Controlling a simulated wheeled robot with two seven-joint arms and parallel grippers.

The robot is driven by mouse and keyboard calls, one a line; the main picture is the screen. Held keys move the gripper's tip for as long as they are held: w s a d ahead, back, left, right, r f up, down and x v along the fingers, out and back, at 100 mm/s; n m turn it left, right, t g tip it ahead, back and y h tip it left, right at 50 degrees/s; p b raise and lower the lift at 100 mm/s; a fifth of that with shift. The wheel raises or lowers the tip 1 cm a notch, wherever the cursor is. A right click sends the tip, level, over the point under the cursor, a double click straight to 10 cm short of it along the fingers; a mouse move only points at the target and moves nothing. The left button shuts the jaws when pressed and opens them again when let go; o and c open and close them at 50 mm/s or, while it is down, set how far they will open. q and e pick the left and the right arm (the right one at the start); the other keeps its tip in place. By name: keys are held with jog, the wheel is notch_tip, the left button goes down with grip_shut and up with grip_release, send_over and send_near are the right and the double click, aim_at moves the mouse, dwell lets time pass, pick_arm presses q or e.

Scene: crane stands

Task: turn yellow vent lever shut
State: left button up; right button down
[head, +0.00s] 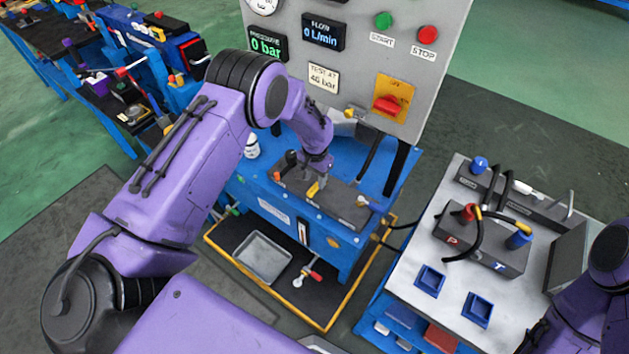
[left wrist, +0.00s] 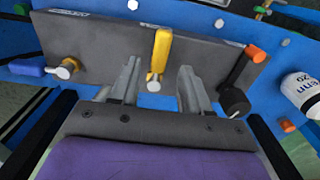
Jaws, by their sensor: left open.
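The yellow vent lever (head: 313,188) is on the dark manifold block (head: 345,204) at the front of the blue test stand. In the left wrist view the lever (left wrist: 161,50) runs up and down the picture, with a metal stub at its lower end. My left gripper (head: 319,172) is over the block, close to the lever. In the left wrist view my left gripper (left wrist: 158,88) is open, with one finger on each side of the lever's lower end. I cannot tell whether either finger touches it. My right gripper is out of view; only part of that arm shows.
A black handle with an orange end (left wrist: 238,85) sits right of the lever in the left wrist view, and a blue-tipped knob (left wrist: 28,68) left. A white bottle (head: 252,146) stands behind the block. The grey panel (head: 350,60) rises behind; a cart (head: 410,270) stands right.

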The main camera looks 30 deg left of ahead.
aim_at(315, 186)
pick_arm(q)
jog(key=shift+f, duration=1.6)
jog(key=shift+c, duration=0.3)
